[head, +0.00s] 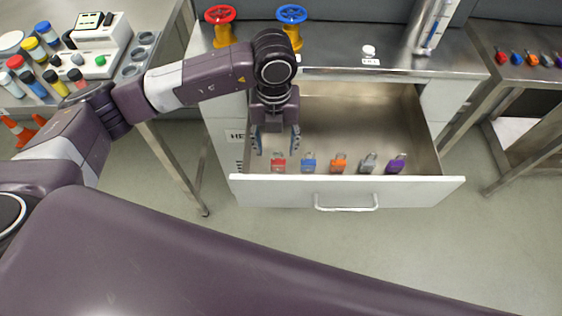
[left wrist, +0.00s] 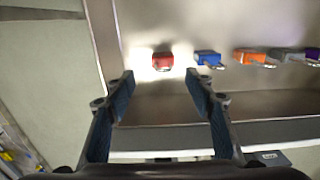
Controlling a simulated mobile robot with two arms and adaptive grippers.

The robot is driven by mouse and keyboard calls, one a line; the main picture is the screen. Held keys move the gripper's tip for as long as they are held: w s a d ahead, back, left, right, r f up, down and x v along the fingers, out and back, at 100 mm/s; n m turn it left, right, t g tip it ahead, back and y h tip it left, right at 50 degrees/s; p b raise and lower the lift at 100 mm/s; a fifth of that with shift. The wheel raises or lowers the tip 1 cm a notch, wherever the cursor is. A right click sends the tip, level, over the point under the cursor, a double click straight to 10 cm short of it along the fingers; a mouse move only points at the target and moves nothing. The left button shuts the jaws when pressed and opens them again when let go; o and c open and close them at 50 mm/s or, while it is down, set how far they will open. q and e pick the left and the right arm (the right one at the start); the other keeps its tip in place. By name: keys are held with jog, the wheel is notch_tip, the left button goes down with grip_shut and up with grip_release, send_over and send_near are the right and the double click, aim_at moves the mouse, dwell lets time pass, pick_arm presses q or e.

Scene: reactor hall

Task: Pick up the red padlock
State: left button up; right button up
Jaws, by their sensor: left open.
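The red padlock (head: 278,164) is at the left end of a row of padlocks in an open drawer, near its front wall. It also shows in the left wrist view (left wrist: 163,61), ahead of and between my fingertips. My left gripper (head: 276,150) is over the left part of the drawer, its fingers pointing down. It is open and empty, and its spread fingers also show in the left wrist view (left wrist: 161,82). My right gripper is not in view.
To the right of the red padlock are a blue padlock (head: 308,164), an orange one (head: 339,164), a grey one (head: 368,164) and a purple one (head: 396,164). The drawer (head: 420,189) has raised walls. Red (head: 220,14) and blue (head: 291,14) valve wheels stand on the counter behind.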

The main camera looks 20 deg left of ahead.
aim_at(278, 161)
pick_arm(q)
jog(key=shift+w+f, duration=0.25)
jog(key=shift+f, duration=0.65)
jog(key=shift+s+f, duration=0.15)
jog(key=shift+f, duration=0.65)
jog(key=f, duration=0.2)
jog(key=f+p, duration=0.1)
jog(key=f, duration=0.2)
jog(key=shift+w+d+p, duration=0.2)
jog(key=shift+p, duration=0.1)
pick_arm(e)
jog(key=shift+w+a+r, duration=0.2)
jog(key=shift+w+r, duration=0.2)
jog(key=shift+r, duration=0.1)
pick_arm(q)
jog(key=shift+c, duration=0.6)
jog(key=c, duration=1)
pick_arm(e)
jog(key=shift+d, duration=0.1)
